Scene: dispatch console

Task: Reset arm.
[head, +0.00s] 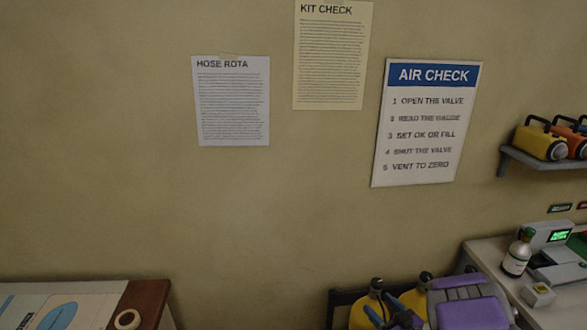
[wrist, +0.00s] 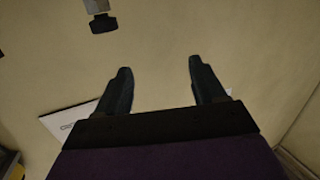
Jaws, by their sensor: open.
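My gripper (wrist: 160,64) shows in the wrist view with its two dark fingers spread apart and nothing between them. Plain tan wall lies beyond the fingers. In the head view my purple arm is folded low at the bottom edge, right of the middle. The gripper's bluish fingers (head: 376,297) point left there, in front of yellow cylinders (head: 361,316) that they partly hide. I cannot tell from this view whether the fingers touch the cylinders.
A desk (head: 490,255) at right holds a small bottle (head: 516,254), a device with a green display (head: 559,236) and a small box (head: 538,294). A shelf (head: 535,163) with yellow and orange lamps is above. An AIR CHECK sign (head: 426,125) hangs on the wall. A table (head: 140,300) stands lower left.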

